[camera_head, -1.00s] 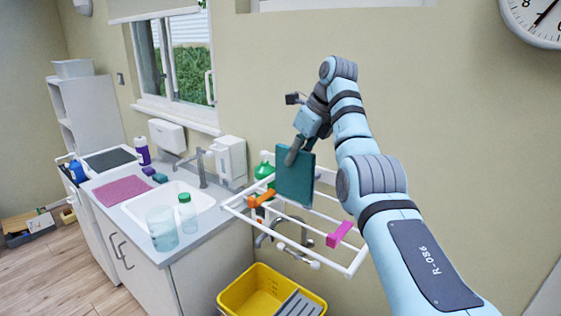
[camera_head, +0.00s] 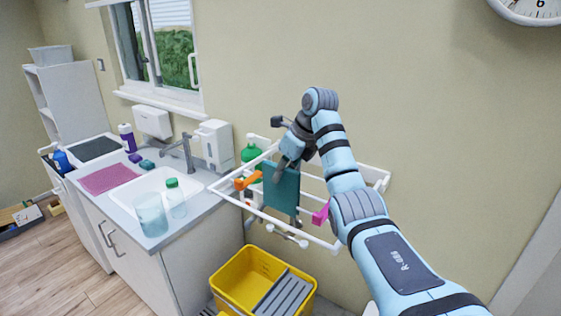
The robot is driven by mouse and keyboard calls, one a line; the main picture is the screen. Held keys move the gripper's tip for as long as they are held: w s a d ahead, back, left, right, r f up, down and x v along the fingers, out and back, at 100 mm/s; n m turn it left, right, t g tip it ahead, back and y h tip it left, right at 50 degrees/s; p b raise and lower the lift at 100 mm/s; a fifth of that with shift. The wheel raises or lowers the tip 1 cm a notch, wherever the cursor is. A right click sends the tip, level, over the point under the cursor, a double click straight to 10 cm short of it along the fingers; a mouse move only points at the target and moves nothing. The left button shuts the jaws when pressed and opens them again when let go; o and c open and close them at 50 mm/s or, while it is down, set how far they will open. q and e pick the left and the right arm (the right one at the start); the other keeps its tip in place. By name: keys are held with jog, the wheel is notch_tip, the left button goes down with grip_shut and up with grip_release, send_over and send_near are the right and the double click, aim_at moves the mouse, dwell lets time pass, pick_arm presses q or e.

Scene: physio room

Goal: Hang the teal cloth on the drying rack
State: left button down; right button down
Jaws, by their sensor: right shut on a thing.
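The teal cloth (camera_head: 282,190) hangs flat and upright from my right gripper (camera_head: 281,171), which is shut on its upper part. The cloth is among the bars of the white drying rack (camera_head: 314,238), with its lower part below the level of the front bars. Whether it touches or straddles a bar I cannot tell. The rack is fixed to the wall. My left gripper is not in view.
A yellow bucket (camera_head: 233,284) with a grey wringer stands on the floor below the rack. Left of the rack is a sink counter (camera_head: 160,240) with a clear jug (camera_head: 150,214) and a green-capped bottle (camera_head: 176,199).

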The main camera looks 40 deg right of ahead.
aim_at(282, 200)
notch_tip(282, 200, down, 10)
jog(key=shift+r+b, duration=0.15)
jog(key=shift+b, duration=0.35)
jog(key=c, duration=1.5)
grip_release()
jog(key=shift+r, duration=0.1)
notch_tip(282, 200, up, 9)
jog(key=shift+f+p, duration=0.1)
jog(key=shift+p, duration=0.4)
